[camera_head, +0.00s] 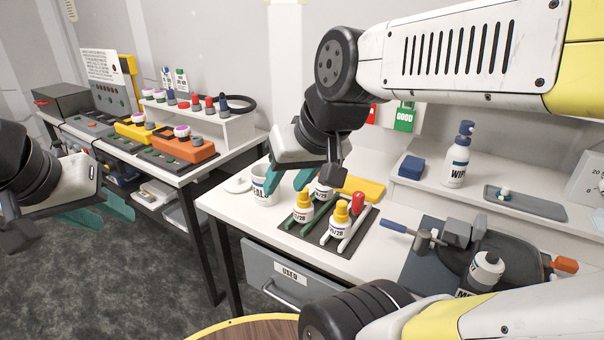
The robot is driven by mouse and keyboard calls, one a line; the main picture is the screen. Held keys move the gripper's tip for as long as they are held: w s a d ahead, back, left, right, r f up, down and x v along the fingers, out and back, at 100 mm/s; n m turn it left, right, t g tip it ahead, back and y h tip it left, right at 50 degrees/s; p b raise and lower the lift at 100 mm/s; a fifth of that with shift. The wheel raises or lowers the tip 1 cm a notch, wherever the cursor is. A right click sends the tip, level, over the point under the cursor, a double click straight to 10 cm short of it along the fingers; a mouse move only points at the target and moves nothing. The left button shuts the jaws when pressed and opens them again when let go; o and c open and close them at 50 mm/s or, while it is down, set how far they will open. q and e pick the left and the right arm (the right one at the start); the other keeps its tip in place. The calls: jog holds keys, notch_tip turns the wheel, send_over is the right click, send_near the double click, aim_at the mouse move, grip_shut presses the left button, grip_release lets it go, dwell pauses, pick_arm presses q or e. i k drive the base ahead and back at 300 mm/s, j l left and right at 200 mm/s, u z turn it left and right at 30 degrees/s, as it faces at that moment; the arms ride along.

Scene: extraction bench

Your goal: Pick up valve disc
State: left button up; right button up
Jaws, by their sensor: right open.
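No part is clearly recognisable as the valve disc. My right gripper (287,182) is open, its teal fingers pointing down at the white cup (262,197) with a dark label and the bottles beside it. One finger overlaps the cup in the picture; whether it touches cannot be told. A flat white round piece (238,184) lies left of the cup. A small white and teal piece (504,195) rests on the grey tray (540,205) on the right shelf. My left gripper (103,214) is at the left edge, over the floor, with its teal fingers apart and empty.
Yellow-capped bottles (303,212) stand in a dark rack (297,231) just right of the cup. A hammer-like tool (415,236) and a dark pan (530,262) lie further right. A wipe bottle (456,160) stands on the shelf. The left bench holds several caps and blocks.

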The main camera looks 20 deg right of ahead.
aim_at(504, 195)
jog(key=z, duration=2.25)
jog(key=i+l+u, duration=0.35)
jog(key=u, duration=0.15)
